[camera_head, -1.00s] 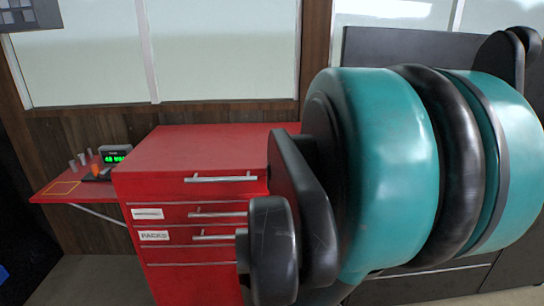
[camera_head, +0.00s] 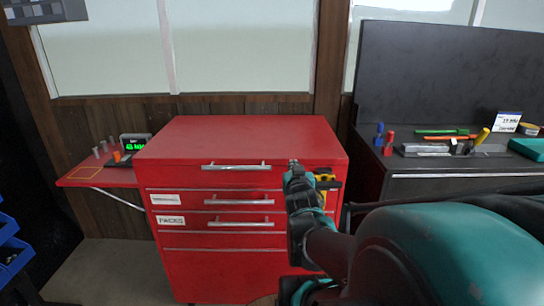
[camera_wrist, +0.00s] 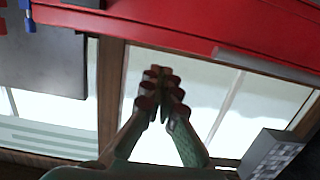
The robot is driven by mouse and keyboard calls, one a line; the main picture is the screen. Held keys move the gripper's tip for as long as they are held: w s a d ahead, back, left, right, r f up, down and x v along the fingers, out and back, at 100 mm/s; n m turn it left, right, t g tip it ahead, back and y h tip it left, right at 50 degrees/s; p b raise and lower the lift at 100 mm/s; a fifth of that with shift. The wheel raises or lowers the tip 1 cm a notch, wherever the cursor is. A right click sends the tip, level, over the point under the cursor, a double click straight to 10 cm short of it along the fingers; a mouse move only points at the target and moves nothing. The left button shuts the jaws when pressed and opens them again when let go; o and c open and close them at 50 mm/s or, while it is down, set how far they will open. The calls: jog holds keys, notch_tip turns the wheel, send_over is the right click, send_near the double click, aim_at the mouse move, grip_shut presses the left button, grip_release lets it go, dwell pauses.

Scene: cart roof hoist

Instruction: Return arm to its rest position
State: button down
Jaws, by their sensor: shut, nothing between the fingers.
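My arm reaches in from the lower right in the head view, its large teal link filling that corner. My gripper (camera_head: 293,168) is at the far end of the thin dark wrist, in front of the right part of the red drawer cabinet (camera_head: 240,138). In the wrist view my gripper's fingers (camera_wrist: 160,85) are together at the tips, with nothing visible between them. Whether the gripper touches the cabinet front cannot be told.
A red side shelf (camera_head: 90,178) holds a green-lit display (camera_head: 134,146) and small cylinders. A dark workbench (camera_head: 440,163) with tools stands right. A yellow item (camera_head: 327,181) shows by the cabinet's right side, partly hidden. Blue bins (camera_head: 10,245) stand lower left. Floor shows front left.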

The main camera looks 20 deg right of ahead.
jog(key=s+a+f+n+g+y, duration=0.1)
jog(key=s+a+f+g, duration=0.4)
jog(key=f, duration=0.5)
jog(key=s+a+f+n+g+y, duration=0.2)
jog(key=s+a+f+g, duration=0.4)
jog(key=f, duration=0.4)
jog(key=shift+a+y, duration=0.2)
jog(key=shift+y, duration=0.7)
